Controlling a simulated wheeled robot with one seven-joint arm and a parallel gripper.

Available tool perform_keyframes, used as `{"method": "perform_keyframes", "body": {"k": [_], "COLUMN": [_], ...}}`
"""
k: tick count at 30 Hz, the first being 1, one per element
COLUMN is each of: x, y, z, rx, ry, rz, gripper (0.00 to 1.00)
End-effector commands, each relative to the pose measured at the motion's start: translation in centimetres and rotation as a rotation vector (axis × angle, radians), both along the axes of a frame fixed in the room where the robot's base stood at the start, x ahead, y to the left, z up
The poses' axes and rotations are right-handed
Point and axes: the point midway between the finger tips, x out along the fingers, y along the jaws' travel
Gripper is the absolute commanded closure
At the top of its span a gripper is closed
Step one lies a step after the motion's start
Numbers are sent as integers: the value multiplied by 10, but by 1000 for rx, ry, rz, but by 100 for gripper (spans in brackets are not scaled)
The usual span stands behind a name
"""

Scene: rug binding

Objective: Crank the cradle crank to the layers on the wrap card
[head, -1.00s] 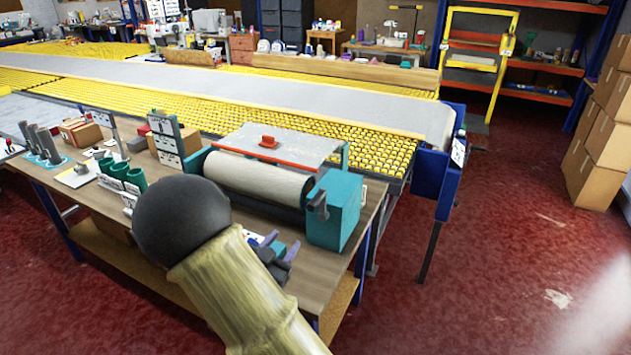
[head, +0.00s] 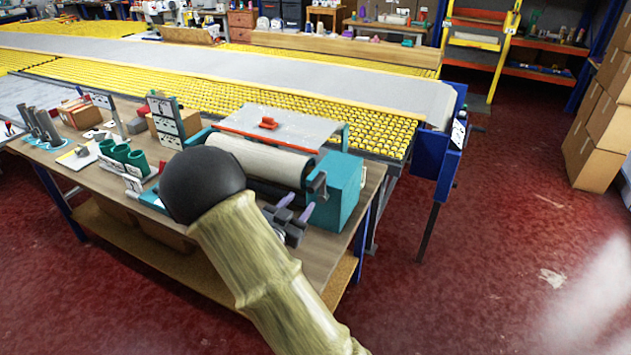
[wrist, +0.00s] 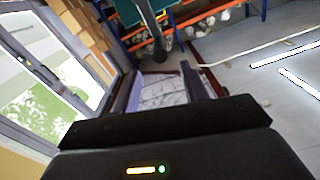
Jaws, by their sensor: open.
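The cradle (head: 262,160) holds a pale roll on the bench, with a teal box (head: 338,190) at its right end. The dark cradle crank (head: 318,183) sticks out from the front of that box. My gripper (head: 296,207) is open and empty, in front of and slightly below the crank, apart from it. In the wrist view, the two fingers (wrist: 161,88) are spread, and a dark hanging part, likely the crank handle (wrist: 160,42), shows beyond them. White cards stand on an upright board (head: 165,118) left of the cradle; which is the wrap card I cannot tell, and their print is unreadable.
Green cups (head: 122,155), grey rods (head: 42,125) and cardboard boxes (head: 78,112) crowd the bench's left side. A long yellow roller table (head: 370,130) runs behind. Stacked cartons (head: 600,120) stand at right. The red floor (head: 480,250) right of the bench is clear.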

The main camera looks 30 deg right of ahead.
Motion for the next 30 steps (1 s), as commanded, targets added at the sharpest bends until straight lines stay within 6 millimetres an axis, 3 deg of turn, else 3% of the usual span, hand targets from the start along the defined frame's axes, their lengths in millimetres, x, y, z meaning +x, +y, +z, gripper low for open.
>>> {"method": "perform_keyframes", "body": {"k": [15,28,30], "x": [55,64,64], "y": [-71,-82,-82], "z": [1,0,0], "rx": [-1,0,0], "ry": [0,0,0], "rz": [-1,0,0], "gripper": [56,56,66]}}
